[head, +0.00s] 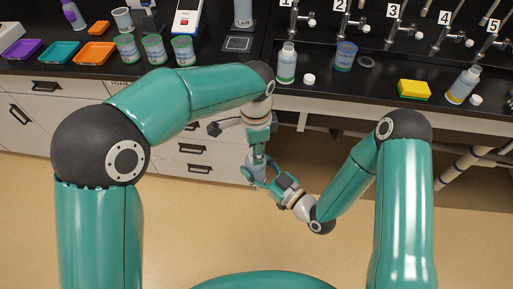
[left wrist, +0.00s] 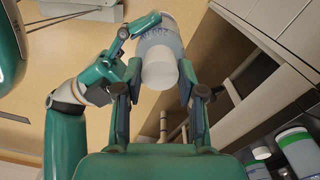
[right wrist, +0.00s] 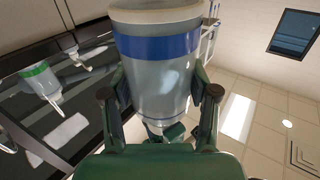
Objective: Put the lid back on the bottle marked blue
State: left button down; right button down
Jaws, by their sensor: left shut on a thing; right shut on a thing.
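The bottle marked blue is a pale translucent bottle (right wrist: 160,85) with a blue band, between the fingers of my right gripper (right wrist: 161,95), which is shut on it. The bottle also shows in the left wrist view (left wrist: 160,40). My left gripper (left wrist: 160,88) is shut on a white round lid (left wrist: 159,75), which lines up with the bottle's end. Lid and bottle look to be touching, but I cannot tell whether the lid is seated. In the head view my left gripper (head: 258,155) and right gripper (head: 264,178) meet in front of the counter, largely hiding both.
A green-marked bottle (head: 287,65) and another bottle (head: 462,86) stand open on the black counter, with white lids (head: 309,79) and (head: 476,99) beside them. A blue-rimmed beaker (head: 345,56) and yellow sponge (head: 414,89) are there too. Numbered taps stand behind. The floor before the counter is clear.

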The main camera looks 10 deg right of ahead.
pick_arm(q)
jog(key=shift+m, duration=0.8)
jog(key=c, duration=0.7)
grip_release()
jog(key=shift+r, duration=2.25)
jog(key=shift+n, duration=0.3)
jog(key=shift+c, duration=0.2)
